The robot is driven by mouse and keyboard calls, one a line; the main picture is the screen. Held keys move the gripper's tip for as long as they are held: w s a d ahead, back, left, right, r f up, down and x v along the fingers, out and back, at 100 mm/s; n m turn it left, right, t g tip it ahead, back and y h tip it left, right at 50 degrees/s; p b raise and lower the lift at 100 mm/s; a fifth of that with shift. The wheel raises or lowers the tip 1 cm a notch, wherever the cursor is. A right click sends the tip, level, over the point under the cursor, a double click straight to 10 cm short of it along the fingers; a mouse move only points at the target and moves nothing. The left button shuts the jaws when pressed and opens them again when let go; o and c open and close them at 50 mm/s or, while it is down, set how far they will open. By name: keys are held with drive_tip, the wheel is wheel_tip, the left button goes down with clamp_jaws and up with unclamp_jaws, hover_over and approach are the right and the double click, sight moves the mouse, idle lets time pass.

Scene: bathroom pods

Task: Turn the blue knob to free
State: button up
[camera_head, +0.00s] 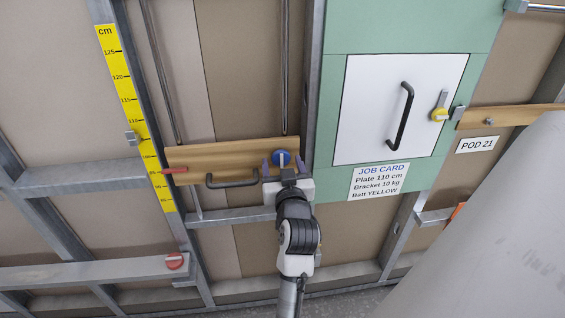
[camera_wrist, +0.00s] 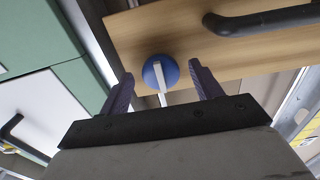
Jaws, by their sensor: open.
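The blue knob (camera_head: 282,158) is a round disc with a pale bar across it, mounted near the right end of a wooden board (camera_head: 220,153). In the wrist view the blue knob (camera_wrist: 160,72) lies between and beyond my two fingertips, with its pale bar pointing down toward the palm. My gripper (camera_head: 285,165) is open, with one finger on each side of the knob. The fingers of my gripper (camera_wrist: 160,82) show a gap to the knob on both sides. Whether they touch its bar cannot be told. No label for a free position is readable.
A black handle (camera_head: 232,181) sits on the board left of the knob. A red pointer (camera_head: 175,170) meets the yellow scale (camera_head: 135,110).

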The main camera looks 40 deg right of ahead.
drive_tip(key=shift+w, duration=0.1)
drive_tip(key=c, duration=1)
drive_tip(key=shift+o, duration=0.2)
drive_tip(key=shift+f+b, duration=0.1)
drive_tip(key=shift+b, duration=0.2)
drive_tip(key=n+b, duration=0.3)
drive_tip(key=shift+f+n+b, duration=0.15)
drive_tip(key=shift+n+b, duration=0.15)
drive_tip(key=shift+b, duration=0.1)
drive_tip(key=n+b, duration=0.3)
drive_tip(key=n, duration=0.1)
drive_tip(key=shift+d+n+b, duration=0.1)
drive_tip(key=shift+n+b, duration=0.2)
drive_tip(key=shift+b, duration=0.1)
drive_tip(key=n+b, duration=0.2)
drive_tip(key=n, duration=0.1)
drive_tip(key=n+b, duration=0.1)
drive_tip(key=n, duration=0.1)
drive_tip(key=shift+r, duration=0.25)
drive_tip(key=shift+d+r+n+b, duration=0.1)
drive_tip(key=shift+r+n+b, duration=0.1)
drive_tip(key=shift+n+b, duration=1.75)
drive_tip(key=shift+n+p, duration=0.45)
drive_tip(key=shift+n, duration=0.2)
